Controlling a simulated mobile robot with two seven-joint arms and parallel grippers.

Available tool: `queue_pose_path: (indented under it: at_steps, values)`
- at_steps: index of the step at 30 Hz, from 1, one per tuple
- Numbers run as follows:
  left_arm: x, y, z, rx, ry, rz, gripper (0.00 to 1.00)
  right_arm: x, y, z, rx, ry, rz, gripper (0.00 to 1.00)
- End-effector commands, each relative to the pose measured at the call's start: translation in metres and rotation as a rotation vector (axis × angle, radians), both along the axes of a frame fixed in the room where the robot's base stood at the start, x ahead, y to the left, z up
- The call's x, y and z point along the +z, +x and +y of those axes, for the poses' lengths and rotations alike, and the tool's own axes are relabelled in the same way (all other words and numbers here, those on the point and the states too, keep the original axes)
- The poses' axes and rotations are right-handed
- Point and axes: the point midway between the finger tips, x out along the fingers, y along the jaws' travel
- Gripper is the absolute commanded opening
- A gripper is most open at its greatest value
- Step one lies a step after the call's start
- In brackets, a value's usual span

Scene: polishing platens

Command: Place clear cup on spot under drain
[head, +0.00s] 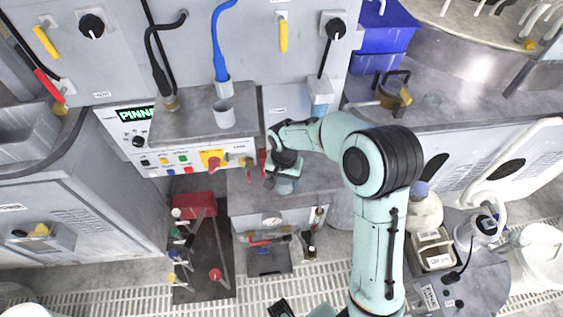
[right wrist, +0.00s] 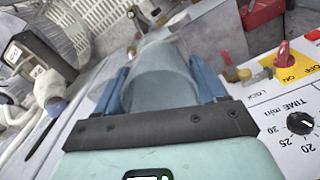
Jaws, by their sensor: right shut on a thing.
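My right gripper (head: 284,172) is shut on a clear cup, held between its two blue fingers. In the right wrist view the cup (right wrist: 160,78) is a translucent, grey-blue cylinder lying along the fingers. In the head view the gripper mostly hides the cup, over the grey bench below the white control panel. I cannot tell which spot is the drain's. My left gripper's fingers do not show.
The control panel (head: 186,160) with knobs and a yellow switch plate is close left of my gripper. A round table (head: 470,285) holds bottles.

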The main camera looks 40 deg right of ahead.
Motion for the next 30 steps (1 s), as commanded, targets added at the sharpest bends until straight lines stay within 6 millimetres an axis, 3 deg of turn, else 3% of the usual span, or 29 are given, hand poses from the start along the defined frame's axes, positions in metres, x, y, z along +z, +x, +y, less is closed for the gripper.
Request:
queue_pose_path:
  at_steps: [6,13,18,23,30]
  values:
    - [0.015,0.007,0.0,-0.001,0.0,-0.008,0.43,0.001,0.051,-0.028,-0.002,-0.001,-0.001,0.41]
    - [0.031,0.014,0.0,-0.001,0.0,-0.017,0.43,0.002,0.092,-0.05,0.001,0.001,-0.001,0.41]
    - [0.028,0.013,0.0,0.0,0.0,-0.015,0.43,-0.025,0.09,-0.05,0.002,0.002,0.003,0.41]
    - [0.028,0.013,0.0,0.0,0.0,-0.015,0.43,-0.035,0.09,-0.05,0.002,0.001,0.002,0.41]
    - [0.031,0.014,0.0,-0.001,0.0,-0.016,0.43,-0.067,0.091,-0.05,0.002,0.001,0.003,0.41]
